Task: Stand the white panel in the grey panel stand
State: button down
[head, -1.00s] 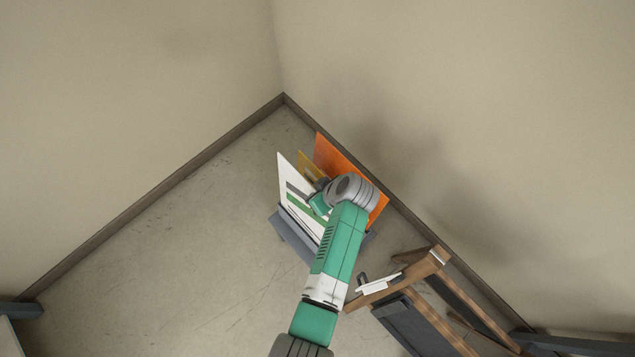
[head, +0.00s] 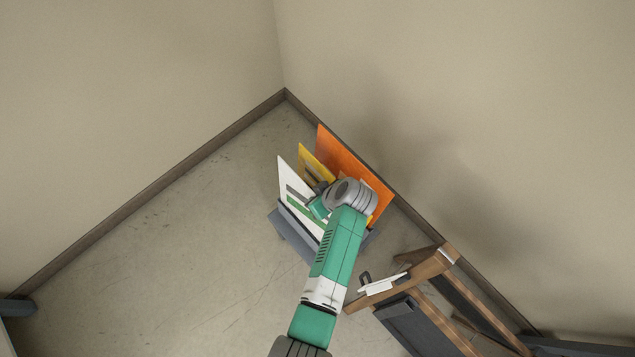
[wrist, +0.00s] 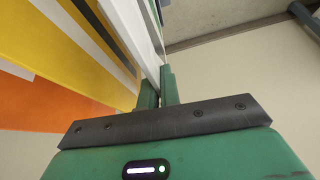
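The white panel (head: 289,190), marked with a green and a grey stripe, stands roughly upright at the front of the grey panel stand (head: 279,225). Its lower edge is hidden behind the stand's front part, so I cannot tell whether it is fully seated. My gripper (head: 318,207) is at the panel's right side, partly hidden by my wrist. In the wrist view, my green fingers (wrist: 158,88) are close together on either side of the white panel's edge (wrist: 134,28), shut on it.
A yellow panel (head: 306,160) and an orange panel (head: 345,163) stand behind the white one, towards the right wall. A wooden-framed rack (head: 430,264) with a small white item (head: 383,285) on it is at the lower right. The floor to the left is clear.

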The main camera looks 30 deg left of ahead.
jog(key=shift+s+a+f+b, duration=0.1)
jog(key=shift+s+f+b, duration=0.1)
jog(key=shift+f+b, duration=1.3)
jog(key=shift+f+p, duration=0.2)
jog(key=shift+p, duration=0.15)
jog(key=c, duration=1.5)
grip_release()
jog(key=shift+c, duration=0.2)
jog(key=p+v, duration=0.2)
jog(key=v, duration=0.6)
